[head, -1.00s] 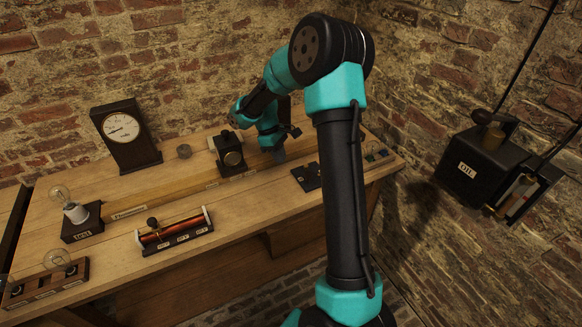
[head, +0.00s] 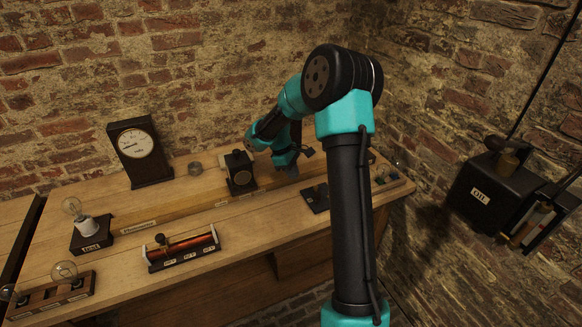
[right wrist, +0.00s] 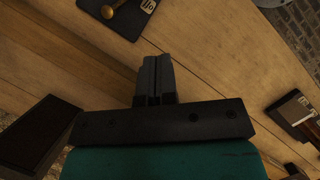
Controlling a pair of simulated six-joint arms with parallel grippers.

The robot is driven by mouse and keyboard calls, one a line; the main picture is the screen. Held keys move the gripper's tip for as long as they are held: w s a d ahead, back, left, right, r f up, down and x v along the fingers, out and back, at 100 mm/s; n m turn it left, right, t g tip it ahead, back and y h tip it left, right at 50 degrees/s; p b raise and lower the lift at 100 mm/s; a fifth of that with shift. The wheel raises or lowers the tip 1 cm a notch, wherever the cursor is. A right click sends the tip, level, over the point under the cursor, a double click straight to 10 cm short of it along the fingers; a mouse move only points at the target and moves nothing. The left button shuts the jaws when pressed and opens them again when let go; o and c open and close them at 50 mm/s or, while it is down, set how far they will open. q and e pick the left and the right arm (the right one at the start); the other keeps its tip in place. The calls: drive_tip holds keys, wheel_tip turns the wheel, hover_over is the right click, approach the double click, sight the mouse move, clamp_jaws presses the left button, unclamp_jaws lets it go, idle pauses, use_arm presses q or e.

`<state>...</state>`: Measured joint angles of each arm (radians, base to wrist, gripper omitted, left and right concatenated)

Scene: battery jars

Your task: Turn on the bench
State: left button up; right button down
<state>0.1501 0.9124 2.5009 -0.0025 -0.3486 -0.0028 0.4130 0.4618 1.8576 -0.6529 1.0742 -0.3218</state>
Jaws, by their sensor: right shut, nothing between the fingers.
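The bench (head: 110,270) is a long wooden table along the brick wall. A black box with a lever (head: 482,190) hangs on the right wall. Its white label seems to read OFF. My right gripper (head: 292,174) is shut and empty over the back right of the bench, apart from the wall box. Its closed fingers also show in the right wrist view (right wrist: 157,65). There, a black base with a brass knob and a small label (right wrist: 117,12) lies ahead of the fingertips, apart from them. My left gripper is out of view.
A black box with a round front (head: 240,172) stands left of my right gripper. A dial meter (head: 140,151), a lamp stand (head: 91,238), a copper coil (head: 182,248) and a flat black plate (head: 315,198) are on the bench. The front of the bench between coil and plate is clear.

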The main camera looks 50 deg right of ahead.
drive_tip(key=x, duration=0.6)
drive_tip(key=shift+s+d+r, duration=0.1)
drive_tip(key=shift+s+d, duration=0.1)
drive_tip(key=shift+s, duration=0.4)
drive_tip(key=shift+s+d, duration=0.25)
drive_tip(key=shift+s, duration=0.4)
drive_tip(key=shift+s+d, duration=0.2)
drive_tip(key=shift+s, duration=0.3)
